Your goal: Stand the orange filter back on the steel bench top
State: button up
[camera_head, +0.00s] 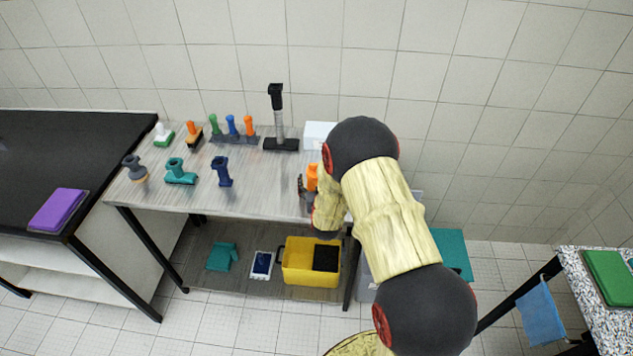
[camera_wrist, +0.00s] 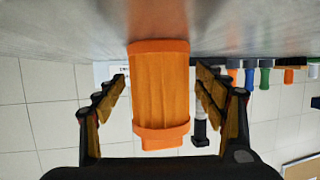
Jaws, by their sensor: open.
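The orange filter (camera_wrist: 160,88) shows large and upright between my fingers in the wrist view, which is upside down. Its wide end meets the grey steel bench top (camera_wrist: 60,30), where an orange reflection shows. In the head view the filter (camera_head: 312,176) is at the right end of the bench top (camera_head: 262,190), partly hidden by my arm. My gripper (camera_wrist: 160,78) is open, with one finger on each side of the filter. Gaps show between the fingers and its sides. In the head view my gripper (camera_head: 306,189) is mostly covered by my wrist.
A white box (camera_head: 318,134) stands behind the filter, and a black-and-grey upright tool (camera_head: 279,120) to its left. Several coloured handled tools stand farther left, including a dark blue one (camera_head: 222,172). A yellow bin (camera_head: 298,268) sits on the lower shelf. The bench's front middle is clear.

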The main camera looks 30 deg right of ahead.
jog(key=shift+r, duration=0.15)
jog(key=shift+s+a+r, duration=0.1)
jog(key=shift+s, duration=0.15)
jog(key=p+v, duration=0.1)
jog(key=v, duration=1)
jog(key=shift+s+a, duration=0.1)
jog(key=s+a+r+n+g+y, duration=0.1)
jog(key=s+a+r+g+y, duration=0.1)
jog(key=a+r, duration=0.55)
jog(key=s+a+r+n+g+y, duration=0.1)
jog(key=s+a+r+n+y, duration=0.2)
jog(key=r, duration=0.8)
jog(key=s+a+r+g, duration=0.2)
jog(key=s+r, duration=0.2)
jog(key=s, duration=0.7)
jog(key=s+a+r+g, duration=0.2)
jog(key=s+r, duration=0.2)
jog(key=s, duration=0.8)
jog(key=shift+a+r+n, duration=0.25)
jog(key=shift+n, duration=0.05)
